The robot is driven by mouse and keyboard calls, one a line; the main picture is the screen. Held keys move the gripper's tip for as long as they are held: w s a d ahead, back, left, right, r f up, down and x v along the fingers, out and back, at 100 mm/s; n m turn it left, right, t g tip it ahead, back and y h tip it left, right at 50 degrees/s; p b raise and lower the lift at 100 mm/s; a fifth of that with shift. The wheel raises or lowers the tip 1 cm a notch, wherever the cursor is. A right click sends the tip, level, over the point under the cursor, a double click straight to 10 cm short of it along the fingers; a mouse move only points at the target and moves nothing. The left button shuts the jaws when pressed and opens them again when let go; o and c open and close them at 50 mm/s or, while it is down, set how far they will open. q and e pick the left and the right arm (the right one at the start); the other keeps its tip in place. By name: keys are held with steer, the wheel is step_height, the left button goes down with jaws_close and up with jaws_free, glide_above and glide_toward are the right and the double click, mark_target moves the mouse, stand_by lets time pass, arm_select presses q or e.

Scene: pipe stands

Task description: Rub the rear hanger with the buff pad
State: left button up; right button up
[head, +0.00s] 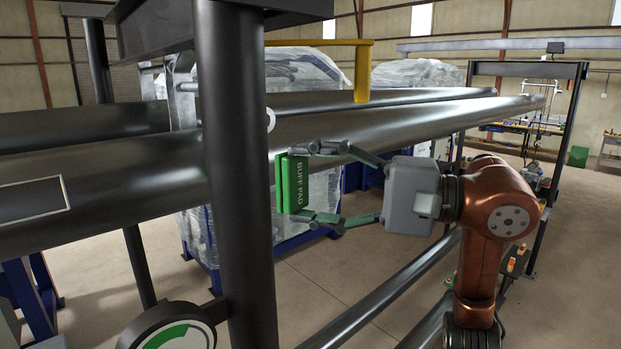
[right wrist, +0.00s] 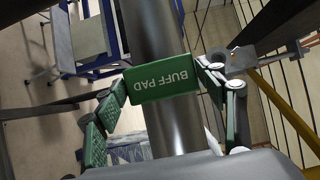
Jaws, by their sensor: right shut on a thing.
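The green buff pad (head: 299,185) is held on edge between the fingertips of my right gripper (head: 316,183), beside the thick dark post. In the right wrist view the pad (right wrist: 160,78) faces the camera, its lettering upside down, between the fingers of the same gripper (right wrist: 163,95), with a grey pipe behind it. I cannot tell whether the pad touches anything. A yellow hanger-like bracket (head: 362,72) stands at the far pipe, behind and above the pad. A small grey metal bracket (right wrist: 240,60) shows by the right finger. I cannot tell which part is the rear hanger. My left gripper is out of view.
A thick dark post (head: 238,190) stands just left of the pad. A long grey pipe (head: 400,122) runs across above the gripper. A round dial (head: 178,335) with a green arc sits at the post's lower left. Wrapped pallets (head: 300,75) stand behind.

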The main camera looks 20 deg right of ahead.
mark_target(283, 176)
steer(key=shift+s, duration=0.1)
stand_by(0.4)
steer(key=shift+r, duration=0.15)
steer(key=shift+w+a+p, duration=0.25)
steer(key=shift+w+a, duration=0.15)
steer(key=shift+w, duration=0.35)
steer(key=shift+w+a+p, duration=0.3)
steer(key=shift+w+a, duration=0.1)
steer(key=shift+w, duration=0.3)
steer(key=shift+w+a+p, duration=0.25)
steer(key=shift+w+a, duration=0.15)
steer(key=shift+w, duration=0.35)
steer(key=shift+w+a, duration=0.4)
steer(key=shift+w, duration=0.4)
steer(key=shift+w+a+p, duration=0.3)
steer(key=shift+w+p, duration=0.2)
steer(key=shift+w, duration=0.2)
steer(key=shift+d, duration=0.15)
steer(key=shift+s+a, duration=0.15)
steer(key=shift+a, duration=0.45)
steer(key=shift+d, duration=0.15)
